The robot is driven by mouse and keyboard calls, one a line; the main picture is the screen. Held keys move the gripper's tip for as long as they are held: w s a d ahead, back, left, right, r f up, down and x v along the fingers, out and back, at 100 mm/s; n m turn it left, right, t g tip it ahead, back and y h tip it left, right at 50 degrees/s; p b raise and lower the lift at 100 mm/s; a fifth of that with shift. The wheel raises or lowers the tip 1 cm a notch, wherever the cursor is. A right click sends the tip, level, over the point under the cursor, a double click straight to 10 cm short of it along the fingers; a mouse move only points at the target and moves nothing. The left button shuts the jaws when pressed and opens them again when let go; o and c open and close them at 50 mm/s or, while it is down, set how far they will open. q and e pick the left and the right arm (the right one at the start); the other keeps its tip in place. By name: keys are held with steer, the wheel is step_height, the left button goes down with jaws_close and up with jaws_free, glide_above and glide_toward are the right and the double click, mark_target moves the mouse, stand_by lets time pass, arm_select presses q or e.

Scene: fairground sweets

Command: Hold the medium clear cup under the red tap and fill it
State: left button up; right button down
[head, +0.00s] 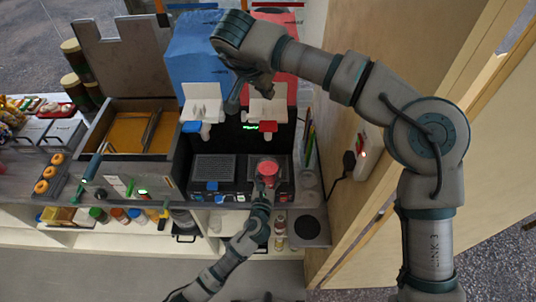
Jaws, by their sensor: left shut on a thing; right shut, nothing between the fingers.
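The medium clear cup (268,169) shows red inside, seen from above. It stands or is held over the right-hand drip tray, below the red tap (260,127); whether its base touches the tray is hidden. My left gripper (265,188) comes from below and is shut on the cup's near side. My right gripper (246,94) is shut and empty, between the white tap housings, above and left of the red tap. It covers part of the machine front. How full the cup is cannot be told exactly.
A blue tap (192,127) and blue tank (197,60) stand left of the red tank (278,45). An open metal box with a yellow inside (130,132) is further left. Straws (309,138) and a wooden wall (375,190) bound the right side.

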mark_target(269, 180)
arm_select(q)
steer(key=shift+s+r+p, duration=0.2)
steer(key=shift+s+p, duration=0.7)
steer(key=shift+s, duration=2.9)
